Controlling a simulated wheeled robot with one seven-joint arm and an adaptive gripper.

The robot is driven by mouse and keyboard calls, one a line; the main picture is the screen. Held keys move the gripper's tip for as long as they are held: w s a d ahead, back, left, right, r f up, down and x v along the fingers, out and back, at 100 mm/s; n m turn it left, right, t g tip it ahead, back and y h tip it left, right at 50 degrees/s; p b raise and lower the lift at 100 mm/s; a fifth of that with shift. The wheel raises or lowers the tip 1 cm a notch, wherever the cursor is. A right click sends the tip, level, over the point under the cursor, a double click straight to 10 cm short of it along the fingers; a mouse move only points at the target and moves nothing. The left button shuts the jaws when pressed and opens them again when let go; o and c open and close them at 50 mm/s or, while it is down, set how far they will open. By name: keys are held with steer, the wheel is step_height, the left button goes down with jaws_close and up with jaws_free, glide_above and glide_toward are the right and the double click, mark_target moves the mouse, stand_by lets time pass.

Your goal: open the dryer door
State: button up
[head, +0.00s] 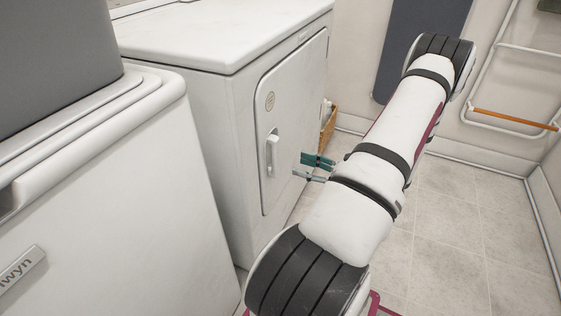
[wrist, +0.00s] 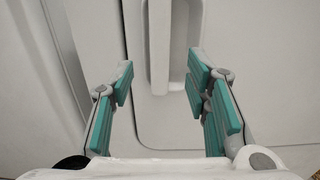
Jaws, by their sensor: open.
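The dryer (head: 190,80) is a white box-shaped machine with its door (head: 300,110) on the front, shut flush. The door's vertical white handle (head: 271,154) is near the door's left side, and it also shows in the wrist view (wrist: 159,60). My gripper (head: 300,167) has teal finger pads and is just right of the handle in the head view. In the wrist view my gripper (wrist: 157,75) is open, its two fingers on either side of the handle's lower end. The handle lies between and ahead of the fingertips; I see no contact.
A white machine (head: 120,180) with a dark grey raised part stands at the left front. A wicker basket (head: 328,128) is beyond the dryer. A wall rack with an orange bar (head: 512,119) hangs at the right. The tiled floor (head: 450,230) at the right is clear.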

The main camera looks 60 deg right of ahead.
mark_target(278, 158)
steer(key=w, duration=0.2)
steer(key=w+b, duration=0.1)
steer(key=w, duration=0.2)
steer(key=w+b, duration=0.1)
steer(key=w, duration=0.2)
steer(key=shift+a, duration=0.3)
steer(key=shift+s, duration=0.1)
jaws_close()
